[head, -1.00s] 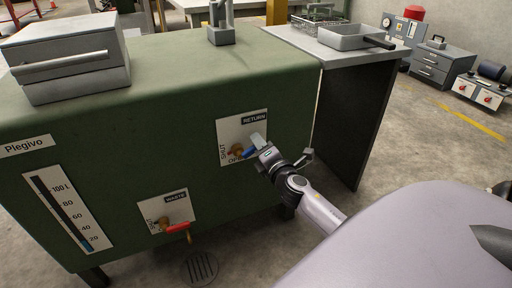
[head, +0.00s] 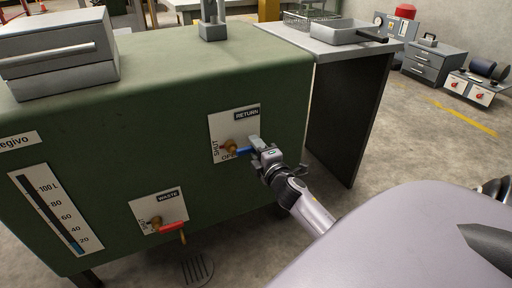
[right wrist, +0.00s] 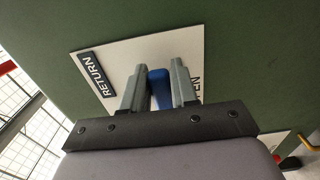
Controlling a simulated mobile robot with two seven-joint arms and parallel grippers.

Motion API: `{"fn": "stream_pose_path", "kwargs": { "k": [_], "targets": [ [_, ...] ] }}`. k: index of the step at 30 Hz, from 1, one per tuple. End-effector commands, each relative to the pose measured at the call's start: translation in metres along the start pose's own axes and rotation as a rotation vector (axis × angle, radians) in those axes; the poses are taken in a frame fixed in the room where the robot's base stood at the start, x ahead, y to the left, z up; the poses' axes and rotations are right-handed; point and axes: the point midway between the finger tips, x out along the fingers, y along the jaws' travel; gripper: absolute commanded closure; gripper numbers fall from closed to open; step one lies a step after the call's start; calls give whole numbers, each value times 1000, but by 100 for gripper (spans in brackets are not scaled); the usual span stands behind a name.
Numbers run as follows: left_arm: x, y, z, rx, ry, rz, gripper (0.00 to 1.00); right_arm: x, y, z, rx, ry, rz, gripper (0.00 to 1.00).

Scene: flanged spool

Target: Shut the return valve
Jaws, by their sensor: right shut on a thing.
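The return valve is on a white plate (head: 222,123) marked RETURN on the front of the green tank. It has a brass body (head: 229,147) and a blue lever (head: 243,151) pointing right, roughly level, toward the OPEN lettering. SHUT is lettered at the plate's left. My right gripper (head: 257,146) is shut on the blue lever. In the right wrist view the blue lever (right wrist: 160,88) sits between its two grey fingers. The brass body is hidden there. My left gripper is not in view.
Below left is the waste valve with a red lever (head: 172,227) and an outlet pipe over a floor drain (head: 197,268). A grey side table (head: 345,48) with a tray stands right of the tank. A grey box (head: 60,55) sits on the tank.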

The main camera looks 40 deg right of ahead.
Motion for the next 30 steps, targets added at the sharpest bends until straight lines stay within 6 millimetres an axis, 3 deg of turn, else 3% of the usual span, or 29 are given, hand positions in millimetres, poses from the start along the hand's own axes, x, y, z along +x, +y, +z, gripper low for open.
{"fn": "stream_pose_path", "kwargs": {
  "k": [8,9,11,22,30],
  "targets": [
    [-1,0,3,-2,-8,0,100,1,2,-1,11,1,3,100],
    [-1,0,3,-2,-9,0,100,1,1,-1,11,1,3,65],
    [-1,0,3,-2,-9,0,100,1,1,-1,10,1,2,51],
    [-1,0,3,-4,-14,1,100,-4,0,-1,7,0,-1,51],
    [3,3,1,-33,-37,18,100,-39,1,-1,8,0,-2,51]
  ]
}}
